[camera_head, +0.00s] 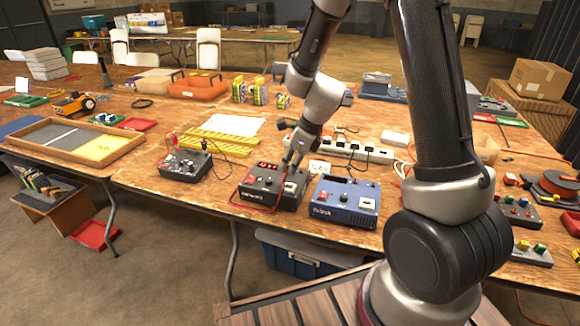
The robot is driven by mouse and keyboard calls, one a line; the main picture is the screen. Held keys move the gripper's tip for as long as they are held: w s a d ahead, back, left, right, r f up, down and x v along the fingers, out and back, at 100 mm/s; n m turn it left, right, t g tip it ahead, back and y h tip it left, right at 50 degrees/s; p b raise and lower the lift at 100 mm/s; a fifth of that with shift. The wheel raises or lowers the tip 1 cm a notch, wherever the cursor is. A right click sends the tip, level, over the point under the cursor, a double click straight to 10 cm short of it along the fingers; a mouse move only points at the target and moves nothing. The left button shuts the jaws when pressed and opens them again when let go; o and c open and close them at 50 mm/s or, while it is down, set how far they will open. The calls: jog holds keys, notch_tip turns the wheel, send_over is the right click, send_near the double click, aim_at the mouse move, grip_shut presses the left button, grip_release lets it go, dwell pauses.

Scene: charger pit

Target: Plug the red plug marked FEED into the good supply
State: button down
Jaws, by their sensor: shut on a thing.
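My gripper (287,169) is low over the right part of a black supply box (262,196) with a red lit display. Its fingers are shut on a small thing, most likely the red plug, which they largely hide. A thin red cable (252,208) loops along the front of the black box and up toward the fingers. A blue supply box (343,214) stands just to the right, with a dark display. The FEED mark cannot be read, and whether the plug touches a socket cannot be told.
A grey tester box (184,171) with red and black leads is to the left. A white power strip (345,147) with several black plugs lies behind. A wooden tray (70,140) is at the far left. Bare tabletop (215,199) lies left of the black box.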

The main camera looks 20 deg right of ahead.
jog(key=shift+r, duration=0.1)
jog(key=shift+r, duration=0.8)
jog(key=shift+f, duration=3)
jog(key=shift+f, duration=0.4)
jog(key=c, duration=0.9)
grip_release()
jog(key=shift+r, duration=3.8)
